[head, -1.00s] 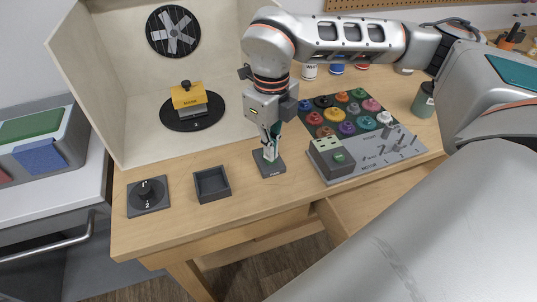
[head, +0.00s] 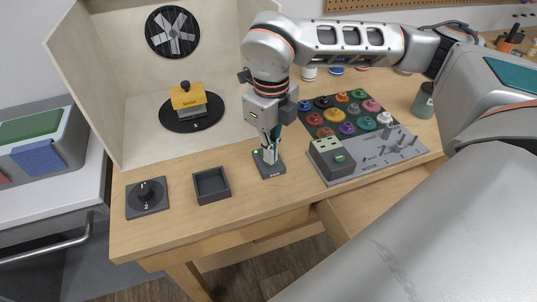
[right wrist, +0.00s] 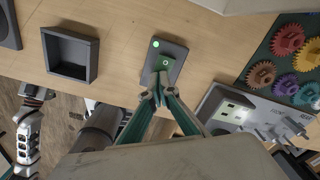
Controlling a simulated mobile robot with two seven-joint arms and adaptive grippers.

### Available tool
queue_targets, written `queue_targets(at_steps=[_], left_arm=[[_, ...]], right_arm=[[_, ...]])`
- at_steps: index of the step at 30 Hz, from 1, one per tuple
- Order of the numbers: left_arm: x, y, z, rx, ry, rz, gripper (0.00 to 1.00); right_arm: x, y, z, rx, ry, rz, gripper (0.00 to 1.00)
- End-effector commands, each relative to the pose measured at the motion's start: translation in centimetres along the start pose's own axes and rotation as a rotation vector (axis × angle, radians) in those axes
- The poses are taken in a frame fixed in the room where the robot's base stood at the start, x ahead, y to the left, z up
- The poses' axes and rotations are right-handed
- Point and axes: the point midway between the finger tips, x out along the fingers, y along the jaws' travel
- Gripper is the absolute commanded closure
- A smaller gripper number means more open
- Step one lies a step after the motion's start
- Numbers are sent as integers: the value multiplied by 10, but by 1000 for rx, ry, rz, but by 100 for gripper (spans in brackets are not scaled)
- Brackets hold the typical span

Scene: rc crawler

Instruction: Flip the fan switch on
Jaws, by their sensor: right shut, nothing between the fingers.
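The fan switch (head: 271,171) is a dark square plate with a lettered front edge on the wooden workbench. In the right wrist view its plate (right wrist: 178,52) carries a green rocker (right wrist: 165,65) with a round mark and a lit green light (right wrist: 156,43). My right gripper (head: 268,158) is shut and empty, pointing down over the switch. In the right wrist view its fingertips (right wrist: 158,90) are at the rocker's near end; I cannot tell whether they touch. The fan (head: 172,31) sits round and dark in the back panel. My left gripper is not in view.
A dark open tray (head: 211,185) and a rotary knob (head: 147,196) lie left of the switch. A grey control panel (head: 372,160) with a box and coloured gears stands at right. The bench's front strip is clear.

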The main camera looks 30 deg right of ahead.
Motion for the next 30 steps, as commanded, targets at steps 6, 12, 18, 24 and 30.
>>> queue_targets(at_steps=[6,12,18,24,30], left_arm=[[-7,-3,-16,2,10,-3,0],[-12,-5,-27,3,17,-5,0],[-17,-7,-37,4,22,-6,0],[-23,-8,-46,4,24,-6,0],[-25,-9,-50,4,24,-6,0]], right_arm=[[-19,0,0,0,-3,0,100],[-34,0,1,0,-3,-1,100],[-48,0,0,0,-2,-1,100],[-62,0,0,0,-2,0,100],[-68,0,0,0,-1,0,100]])
